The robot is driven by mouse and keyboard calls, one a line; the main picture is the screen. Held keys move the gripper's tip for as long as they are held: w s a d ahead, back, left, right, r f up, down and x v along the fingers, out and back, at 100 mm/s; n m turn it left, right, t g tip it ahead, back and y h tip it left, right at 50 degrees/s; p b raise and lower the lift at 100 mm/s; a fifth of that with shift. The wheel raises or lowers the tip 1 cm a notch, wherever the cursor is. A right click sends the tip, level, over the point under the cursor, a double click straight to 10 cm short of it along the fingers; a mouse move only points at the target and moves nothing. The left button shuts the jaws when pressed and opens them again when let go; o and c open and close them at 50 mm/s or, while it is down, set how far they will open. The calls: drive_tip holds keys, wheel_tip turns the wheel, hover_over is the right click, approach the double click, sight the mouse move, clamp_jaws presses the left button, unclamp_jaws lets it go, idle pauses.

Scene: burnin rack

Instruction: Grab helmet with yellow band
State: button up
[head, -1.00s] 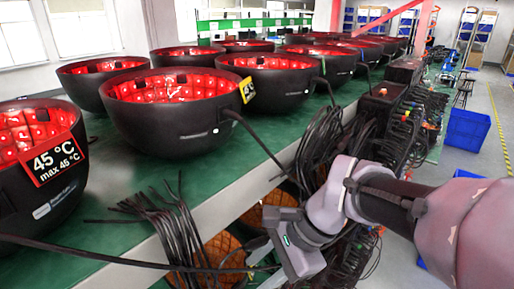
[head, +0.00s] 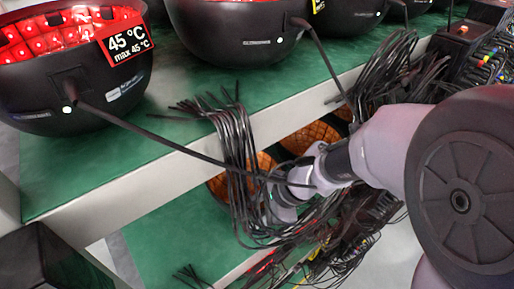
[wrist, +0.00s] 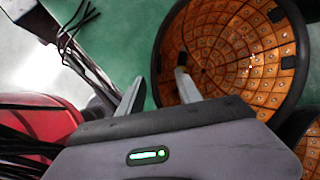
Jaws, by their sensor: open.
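In the wrist view an orange-lit helmet (wrist: 225,55), a dark bowl with a tiled inside, fills the upper right. My gripper (wrist: 160,82) is open there; its right finger overlaps the bowl's inside and its left finger is outside the dark rim. I cannot tell whether either touches. No yellow band shows on this helmet. In the head view, orange-lit helmets (head: 311,137) sit on the lower shelf, partly hidden by cables and my arm. My gripper's fingers are hidden there. A yellow tag (head: 318,5) shows on an upper-shelf helmet, cut off by the top edge.
Black cables (head: 238,165) hang over the upper shelf's edge in front of my wrist. A red-lit helmet (head: 75,95) with a red 45 °C tag stands at left on the green upper shelf (head: 85,175). Another orange-lit helmet (wrist: 308,150) is at lower right in the wrist view.

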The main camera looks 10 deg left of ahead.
drive_tip(key=shift+s+r, duration=0.1)
drive_tip(key=shift+s, duration=0.05)
drive_tip(key=c, duration=0.3)
clamp_jaws()
idle(1.0)
